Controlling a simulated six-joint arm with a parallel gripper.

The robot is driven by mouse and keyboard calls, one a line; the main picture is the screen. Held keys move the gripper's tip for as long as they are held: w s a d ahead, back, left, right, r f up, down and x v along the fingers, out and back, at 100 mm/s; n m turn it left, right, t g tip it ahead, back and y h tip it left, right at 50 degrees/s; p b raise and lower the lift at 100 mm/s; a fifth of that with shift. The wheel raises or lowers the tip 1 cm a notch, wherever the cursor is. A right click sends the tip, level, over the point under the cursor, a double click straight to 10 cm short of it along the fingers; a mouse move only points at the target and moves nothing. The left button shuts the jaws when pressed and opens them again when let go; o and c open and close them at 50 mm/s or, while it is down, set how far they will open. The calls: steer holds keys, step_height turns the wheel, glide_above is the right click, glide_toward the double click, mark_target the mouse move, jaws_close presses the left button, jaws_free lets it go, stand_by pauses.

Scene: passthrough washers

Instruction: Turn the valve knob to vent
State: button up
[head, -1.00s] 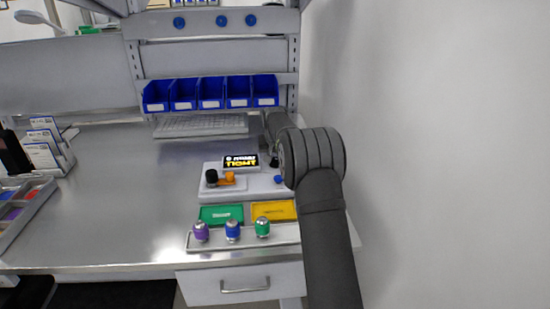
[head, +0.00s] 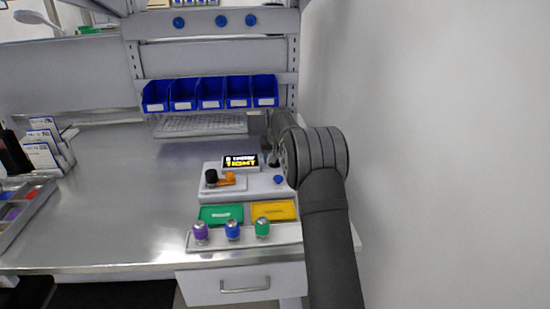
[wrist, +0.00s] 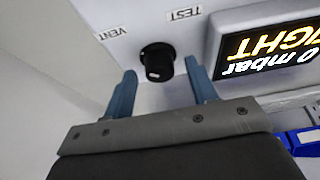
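The black valve knob (wrist: 158,62) sits on a white panel in the wrist view, between a VENT label (wrist: 112,34) and a TEST label (wrist: 184,13). I cannot tell which way the knob points. My gripper (wrist: 161,70) is open, with its two blue fingers apart and the knob in line with the gap between them. I cannot tell whether either finger touches it. The display (wrist: 268,46) beside it reads "0 mbar TIGHT"; it also shows in the head view (head: 241,162). In the head view my arm and gripper hide the knob.
A black-topped fitting (head: 211,177) and a blue button (head: 279,180) are on the white device. In front lie a green tray (head: 221,215), a yellow tray (head: 274,210) and a rack with purple, blue and green parts (head: 232,231). A wall stands close on the right.

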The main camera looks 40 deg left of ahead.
steer(key=v, duration=1.7)
steer(key=shift+r, duration=0.25)
steer(key=x, duration=1.7)
steer(key=shift+f, duration=0.25)
